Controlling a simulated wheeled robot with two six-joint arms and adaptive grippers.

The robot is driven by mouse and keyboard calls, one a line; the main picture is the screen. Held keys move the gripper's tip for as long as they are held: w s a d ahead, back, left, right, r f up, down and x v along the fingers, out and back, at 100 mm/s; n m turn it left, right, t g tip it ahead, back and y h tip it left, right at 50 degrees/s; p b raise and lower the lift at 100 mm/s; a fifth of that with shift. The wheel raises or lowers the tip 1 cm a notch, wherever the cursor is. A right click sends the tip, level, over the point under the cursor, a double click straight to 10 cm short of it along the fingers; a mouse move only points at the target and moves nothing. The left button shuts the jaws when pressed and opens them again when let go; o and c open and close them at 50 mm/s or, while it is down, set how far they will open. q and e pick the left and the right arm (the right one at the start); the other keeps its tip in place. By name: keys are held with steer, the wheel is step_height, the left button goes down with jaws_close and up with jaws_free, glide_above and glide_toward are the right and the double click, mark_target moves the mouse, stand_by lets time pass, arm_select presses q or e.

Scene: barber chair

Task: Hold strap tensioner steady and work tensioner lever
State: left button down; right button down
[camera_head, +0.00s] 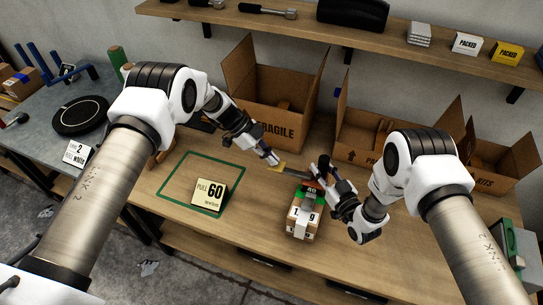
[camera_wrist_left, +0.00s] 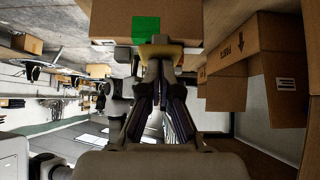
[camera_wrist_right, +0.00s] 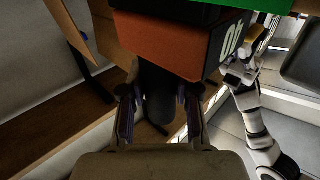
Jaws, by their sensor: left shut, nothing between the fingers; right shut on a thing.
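The strap tensioner (camera_head: 313,184) sits on top of a small carton (camera_head: 303,222) wrapped with a green strap. Its orange-red body (camera_wrist_right: 170,38) fills the top of the right wrist view. My right gripper (camera_head: 327,178) is shut on the tensioner's black handle (camera_wrist_right: 157,92). The grey lever (camera_head: 295,173) sticks out left from the tensioner and has a yellow end. My left gripper (camera_head: 272,159) is shut and empty, with its tips at or close to that yellow end (camera_wrist_left: 160,46). I cannot tell whether they touch it.
A "PULL 60" sign (camera_head: 209,196) stands inside a green outline on the bench. Open cartons stand behind: the FRAGILE carton (camera_head: 270,105) and another (camera_head: 362,150) to its right. A shelf (camera_head: 340,35) runs above.

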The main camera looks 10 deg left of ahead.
arm_select(q)
steer(key=shift+a+f, duration=0.15)
steer(key=shift+a, duration=0.05)
step_height(320, 180, up, 4)
steer(key=shift+a+r, duration=0.1)
steer(key=v, duration=1)
steer(key=shift+a+f, duration=0.2)
steer(key=shift+f, duration=0.05)
